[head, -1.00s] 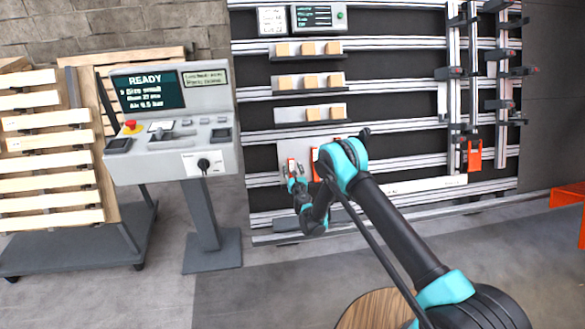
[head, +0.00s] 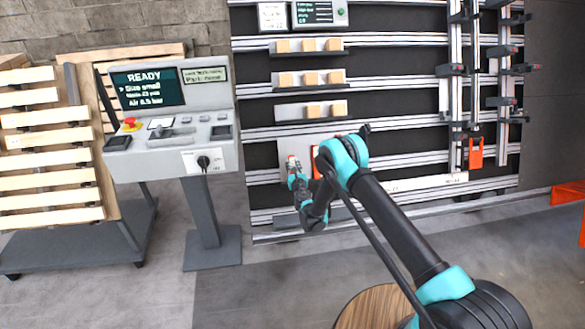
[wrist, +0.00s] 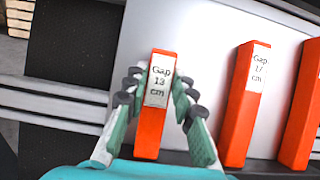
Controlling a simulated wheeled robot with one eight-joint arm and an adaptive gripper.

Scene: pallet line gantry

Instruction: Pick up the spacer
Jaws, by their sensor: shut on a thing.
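An orange spacer (wrist: 152,127) with a white label reading "Gap 13 cm" stands between my fingers in the wrist view. My gripper (wrist: 157,84) is shut on it, with the finger pads against its two sides near the label. A second orange spacer (wrist: 241,112), labelled about "Gap 17 cm", stands to its right, apart from the fingers. A third orange spacer (wrist: 302,110) is cut by the right edge. In the head view my gripper (head: 293,170) is at the low pale panel of the rack, and my arm hides part of the spacers there.
The pale back panel (wrist: 200,45) is close behind the spacers. Shelves of wooden blocks (head: 312,78) are above. A grey control console (head: 175,130) reading "READY" stands left, beside a cart of wooden slats (head: 50,160). Clamps on rails (head: 475,70) are at right.

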